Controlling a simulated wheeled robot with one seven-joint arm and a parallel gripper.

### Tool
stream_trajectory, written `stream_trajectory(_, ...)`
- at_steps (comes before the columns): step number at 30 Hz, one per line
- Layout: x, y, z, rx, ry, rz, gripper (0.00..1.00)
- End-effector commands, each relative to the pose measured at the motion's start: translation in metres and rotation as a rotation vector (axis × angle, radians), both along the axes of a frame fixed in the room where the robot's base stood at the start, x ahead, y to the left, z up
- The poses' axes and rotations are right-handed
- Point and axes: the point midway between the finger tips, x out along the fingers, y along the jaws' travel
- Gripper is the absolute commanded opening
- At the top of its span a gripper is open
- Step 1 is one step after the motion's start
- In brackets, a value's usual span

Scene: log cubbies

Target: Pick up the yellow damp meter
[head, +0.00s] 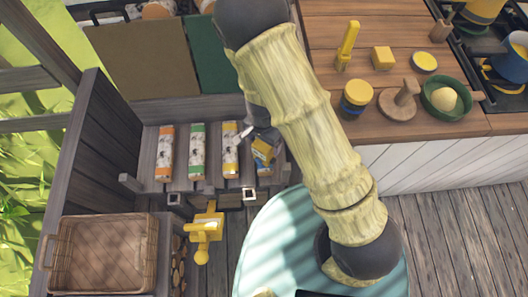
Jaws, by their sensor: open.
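A small yellow block-like thing with a blue-grey face (263,151), which looks like the yellow damp meter, sits at the right end of the row on the grey wooden shelf. My gripper (247,137) is just above and beside it, at the end of my arm. The jaws are open, and I see nothing held between them. The gripper and wrist hide part of the yellow thing's upper side. I cannot tell whether a finger touches it.
Several patterned packs (197,151) stand left of it on the shelf. A yellow handled tool (206,232) is in front of the shelf. The wooden counter (440,115) at right holds a jar (356,97) and a green bowl (446,98).

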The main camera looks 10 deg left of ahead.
Motion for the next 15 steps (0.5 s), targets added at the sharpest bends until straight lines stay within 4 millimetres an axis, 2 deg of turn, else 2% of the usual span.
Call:
stream_trajectory(1,0.0,-0.001,-0.01,-0.001,0.004,-0.003,0.84)
stream_trajectory(6,0.0,-0.002,-0.034,0.0,0.004,-0.002,0.84)
stream_trajectory(15,0.0,-0.001,-0.038,0.0,0.001,0.0,0.84)
